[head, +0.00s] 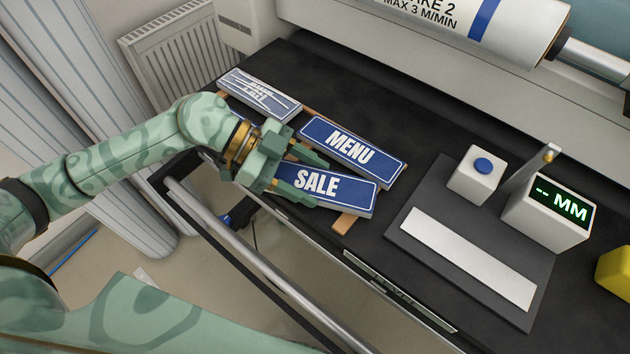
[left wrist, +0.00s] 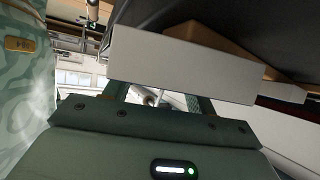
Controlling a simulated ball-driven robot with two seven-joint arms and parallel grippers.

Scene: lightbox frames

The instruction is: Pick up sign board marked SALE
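The SALE sign board (head: 345,194), blue with white letters and a pale edge, lies on the dark worktop's front edge, its left end hidden by my left gripper. My left gripper (head: 312,180) is at that end, its fingers apart, one near each long side. I cannot tell whether they touch it. In the left wrist view, a pale board edge (left wrist: 180,65) crosses in front of the spread fingers (left wrist: 163,98) and hides their tips. The MENU board (head: 375,165) lies just behind the SALE board. My right gripper is not in view.
Another blue-and-white board (head: 258,94) lies at the back left. Wooden strips (head: 344,222) show under the boards. To the right stand a grey plate (head: 420,187), a blue-button box (head: 473,178) and a display box (head: 548,222). A metal rail (head: 250,265) runs in front.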

